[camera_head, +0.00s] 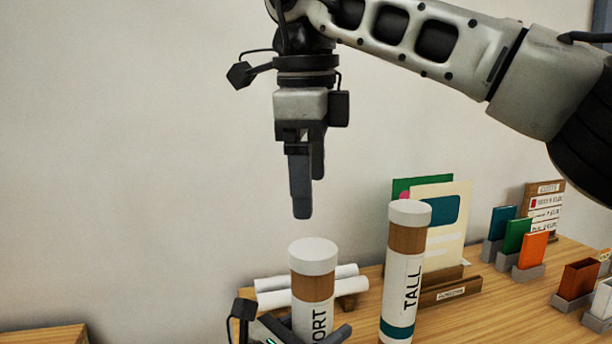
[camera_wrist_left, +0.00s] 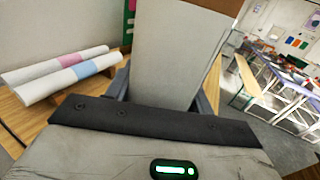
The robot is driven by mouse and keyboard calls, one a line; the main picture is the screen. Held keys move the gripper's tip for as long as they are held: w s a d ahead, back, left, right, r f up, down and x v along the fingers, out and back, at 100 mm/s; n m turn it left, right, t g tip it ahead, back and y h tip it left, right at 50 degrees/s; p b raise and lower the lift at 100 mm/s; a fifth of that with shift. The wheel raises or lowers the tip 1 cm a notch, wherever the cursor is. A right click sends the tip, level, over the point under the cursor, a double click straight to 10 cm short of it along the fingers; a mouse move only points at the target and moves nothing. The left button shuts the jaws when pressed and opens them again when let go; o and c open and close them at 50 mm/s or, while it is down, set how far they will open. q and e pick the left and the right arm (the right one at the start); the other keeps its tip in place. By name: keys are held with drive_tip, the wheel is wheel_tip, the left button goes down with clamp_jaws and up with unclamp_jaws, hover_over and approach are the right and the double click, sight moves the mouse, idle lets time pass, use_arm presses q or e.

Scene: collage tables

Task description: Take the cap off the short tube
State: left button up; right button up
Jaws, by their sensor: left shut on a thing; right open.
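The short tube (camera_head: 312,285) stands upright on the wooden table, with a white cap (camera_head: 312,251) on top, a brown band below it and a label partly reading "SHORT". My left gripper (camera_head: 318,338) is low at its label and shut on it; the picture's bottom edge cuts it off. In the left wrist view the short tube's pale side (camera_wrist_left: 178,60) fills the middle between the fingers. My right gripper (camera_head: 302,205) hangs open and empty, fingers down, above the white cap and apart from it.
A tall tube (camera_head: 402,270) labelled "TALL" with a white cap stands close to the right. White rolls (camera_head: 345,284) lie behind the short tube. A cream card (camera_head: 445,220), a green one and small coloured books (camera_head: 518,236) in holders stand farther right.

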sight(313, 249)
drive_tip(key=s+r+m+t, duration=0.2)
drive_tip(key=s+m+t, duration=0.15)
drive_tip(key=m, duration=1.45)
drive_tip(key=shift+g, duration=0.35)
drive_tip(key=x, duration=1.2)
drive_tip(key=shift+s+f, duration=0.1)
drive_tip(key=c, duration=1.2)
